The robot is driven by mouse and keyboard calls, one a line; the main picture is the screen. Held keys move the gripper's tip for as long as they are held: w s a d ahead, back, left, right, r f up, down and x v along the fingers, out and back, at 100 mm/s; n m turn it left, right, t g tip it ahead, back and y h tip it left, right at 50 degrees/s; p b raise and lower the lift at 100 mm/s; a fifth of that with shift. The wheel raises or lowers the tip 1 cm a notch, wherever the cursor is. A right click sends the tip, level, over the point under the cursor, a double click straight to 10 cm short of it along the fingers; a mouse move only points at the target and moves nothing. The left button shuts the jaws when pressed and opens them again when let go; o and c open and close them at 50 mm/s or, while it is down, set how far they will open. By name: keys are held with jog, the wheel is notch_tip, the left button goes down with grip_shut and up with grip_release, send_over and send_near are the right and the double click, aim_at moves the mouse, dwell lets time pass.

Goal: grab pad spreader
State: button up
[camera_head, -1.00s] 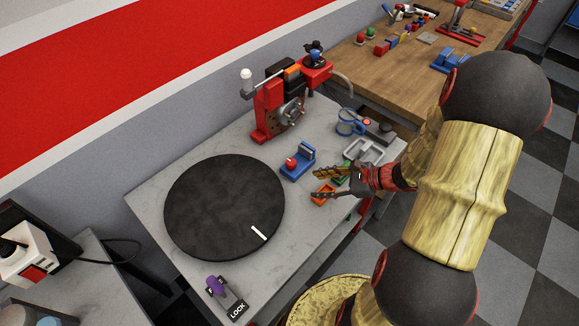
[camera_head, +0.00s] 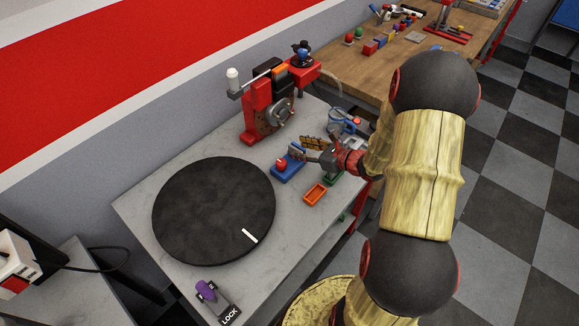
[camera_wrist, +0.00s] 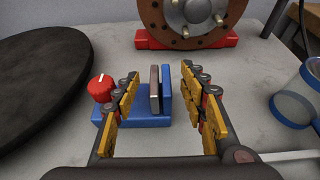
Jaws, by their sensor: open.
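The pad spreader appears to be the blue tool (camera_head: 284,173) with a red knob and upright plates, standing on the grey bench top. In the wrist view the blue tool (camera_wrist: 150,118) lies ahead, its red knob (camera_wrist: 101,87) at the left. Its grey and blue plates (camera_wrist: 165,88) stand between my yellow fingers. My gripper (camera_wrist: 162,76) is open, with a gap on both sides of the plates. In the head view my gripper (camera_head: 300,150) is at the tool's right side and partly covers it.
A black round turntable (camera_head: 213,210) lies left of the tool. A red brake-like assembly (camera_head: 268,110) stands behind. An orange tray (camera_head: 315,194) is in front, and a blue mug (camera_head: 341,122) is at the back right. A purple-handled lock (camera_head: 208,292) sits at the near edge.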

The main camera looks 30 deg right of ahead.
jog(key=shift+x, duration=1.05)
jog(key=c, duration=0.3)
grip_shut()
